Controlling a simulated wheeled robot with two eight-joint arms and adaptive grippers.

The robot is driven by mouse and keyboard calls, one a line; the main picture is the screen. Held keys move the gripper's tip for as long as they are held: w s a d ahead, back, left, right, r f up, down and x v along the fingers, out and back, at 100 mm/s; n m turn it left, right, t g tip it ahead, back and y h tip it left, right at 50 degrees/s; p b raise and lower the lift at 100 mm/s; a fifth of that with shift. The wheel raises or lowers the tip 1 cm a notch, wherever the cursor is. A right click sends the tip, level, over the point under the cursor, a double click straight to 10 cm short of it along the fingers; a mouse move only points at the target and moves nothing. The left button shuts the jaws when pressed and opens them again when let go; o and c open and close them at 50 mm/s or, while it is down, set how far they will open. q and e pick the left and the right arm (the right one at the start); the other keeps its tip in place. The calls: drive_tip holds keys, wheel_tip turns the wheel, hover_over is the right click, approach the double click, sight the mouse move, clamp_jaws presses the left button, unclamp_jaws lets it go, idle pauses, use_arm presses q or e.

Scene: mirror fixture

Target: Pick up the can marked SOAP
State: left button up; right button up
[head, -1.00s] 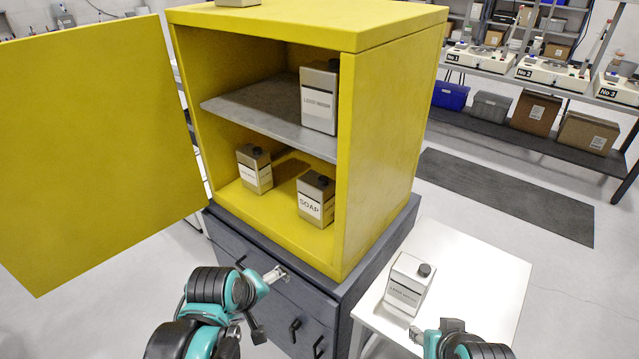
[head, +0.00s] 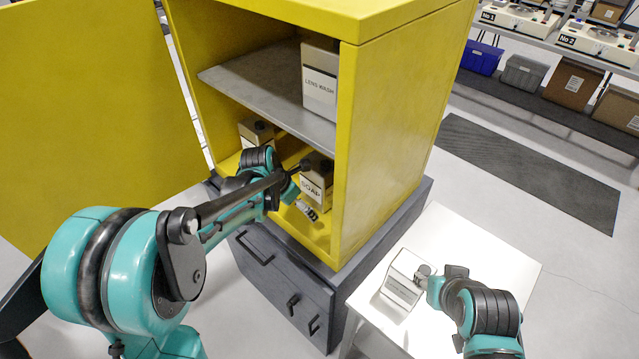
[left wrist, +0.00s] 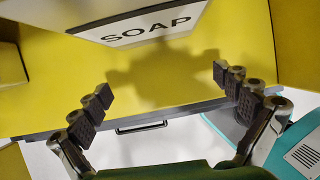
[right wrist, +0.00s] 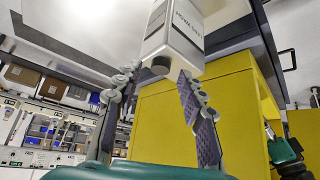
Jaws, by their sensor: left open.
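The can marked SOAP (head: 315,187) stands upright on the yellow floor of the cabinet, near its right wall. Its label side also shows at the top of the left wrist view (left wrist: 160,27). My left gripper (head: 310,210) has reached to the cabinet's open front, just before this can. In the left wrist view its fingers (left wrist: 166,88) are wide apart with nothing between them, the can beyond the tips. My right gripper (right wrist: 158,72) is open by the capped top of a pale can (head: 402,283) on the white table; I cannot tell whether it touches.
Another can (head: 256,132) stands on the cabinet floor to the left, partly behind my left arm. A LENS WASH can (head: 320,85) stands on the grey shelf (head: 265,105) above. The cabinet's right wall (head: 400,130) and open yellow door (head: 80,110) flank the opening.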

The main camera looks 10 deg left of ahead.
sight(314, 196)
use_arm(q)
drive_tip(key=shift+w+d, duration=0.5)
drive_tip(key=shift+w, duration=0.2)
drive_tip(key=w+d, duration=0.1)
drive_tip(key=w+d+b, duration=0.1)
drive_tip(key=w, duration=0.1)
drive_tip(key=shift+w+d+f, duration=0.1)
drive_tip(key=shift+w+d, duration=0.05)
drive_tip(key=shift+d, duration=0.05)
drive_tip(key=shift+w+d+f+b, duration=0.15)
drive_tip(key=shift+w+f+b, duration=0.1)
drive_tip(key=shift+f+b, duration=0.35)
drive_tip(key=shift+r, duration=0.15)
drive_tip(key=c, duration=1.7)
drive_tip(key=shift+r, duration=0.1)
